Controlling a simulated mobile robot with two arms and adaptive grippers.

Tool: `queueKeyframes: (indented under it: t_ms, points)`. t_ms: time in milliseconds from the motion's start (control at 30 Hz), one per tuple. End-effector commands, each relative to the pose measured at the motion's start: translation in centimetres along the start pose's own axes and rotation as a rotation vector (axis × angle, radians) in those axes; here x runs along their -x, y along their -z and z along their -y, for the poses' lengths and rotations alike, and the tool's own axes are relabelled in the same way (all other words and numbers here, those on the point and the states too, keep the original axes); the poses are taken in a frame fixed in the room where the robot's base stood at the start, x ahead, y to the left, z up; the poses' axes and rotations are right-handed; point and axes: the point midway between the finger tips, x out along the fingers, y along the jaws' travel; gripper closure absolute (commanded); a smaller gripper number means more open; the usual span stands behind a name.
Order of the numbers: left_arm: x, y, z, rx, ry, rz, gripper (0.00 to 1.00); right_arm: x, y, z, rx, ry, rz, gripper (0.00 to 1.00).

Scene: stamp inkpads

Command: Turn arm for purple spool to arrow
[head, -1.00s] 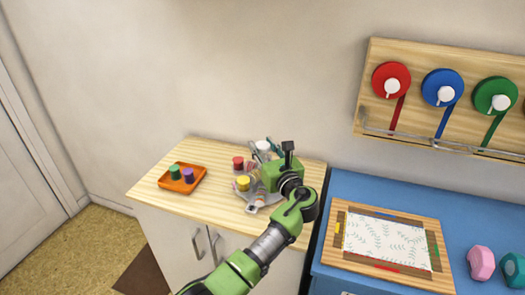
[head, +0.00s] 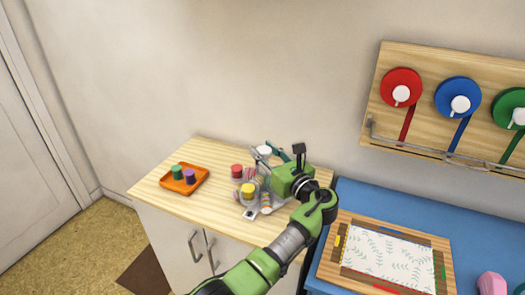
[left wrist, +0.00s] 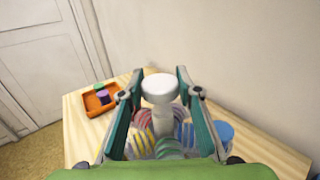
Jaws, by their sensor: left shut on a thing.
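A purple spool (head: 190,176) stands beside a green spool (head: 177,172) in an orange tray (head: 166,186) at the counter's left; the purple one also shows in the left wrist view (left wrist: 103,97). A grey stand carries several spools, including red (head: 237,171), yellow (head: 248,190) and striped ones. A white round-capped post (left wrist: 160,90) rises from it. My left gripper (left wrist: 157,78) is shut on this post, one finger on each side. In the head view the gripper (head: 266,152) partly covers the stand. I cannot make out an arrow. My right gripper is not in view.
The wooden counter (head: 212,210) is clear between tray and stand. A blue table (head: 400,203) stands to the right with a framed leafy sheet (head: 390,258). A wall board (head: 440,70) holds red, blue and green reels above it.

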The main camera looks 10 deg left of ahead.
Motion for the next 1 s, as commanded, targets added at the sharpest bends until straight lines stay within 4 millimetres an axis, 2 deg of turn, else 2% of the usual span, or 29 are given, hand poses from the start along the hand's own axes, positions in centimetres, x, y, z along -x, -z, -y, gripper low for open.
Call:
queueKeyframes:
  t_ms: [267, 300, 367, 767, 867, 1000]
  points:
    - [0.0, 0.1, 0.0, 0.001, 0.0, -0.003, 1.0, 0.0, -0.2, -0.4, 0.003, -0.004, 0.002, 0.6]
    - [0.0, 0.1, 0.0, 0.001, 0.0, -0.003, 0.66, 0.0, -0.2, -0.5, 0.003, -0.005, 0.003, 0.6]
    - [0.0, 0.1, 0.0, 0.001, 0.0, -0.003, 0.51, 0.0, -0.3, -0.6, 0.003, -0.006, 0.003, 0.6]
    - [0.0, -0.4, 0.0, 0.002, 0.0, 0.0, 0.51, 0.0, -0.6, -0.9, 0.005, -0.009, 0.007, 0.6]
    - [0.0, -1.6, 0.0, 0.005, 0.0, 0.001, 0.51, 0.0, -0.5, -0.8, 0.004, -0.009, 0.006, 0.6]
    - [0.0, -4.3, 0.0, 0.006, 0.0, 0.0, 0.51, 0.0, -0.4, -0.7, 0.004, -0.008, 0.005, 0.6]
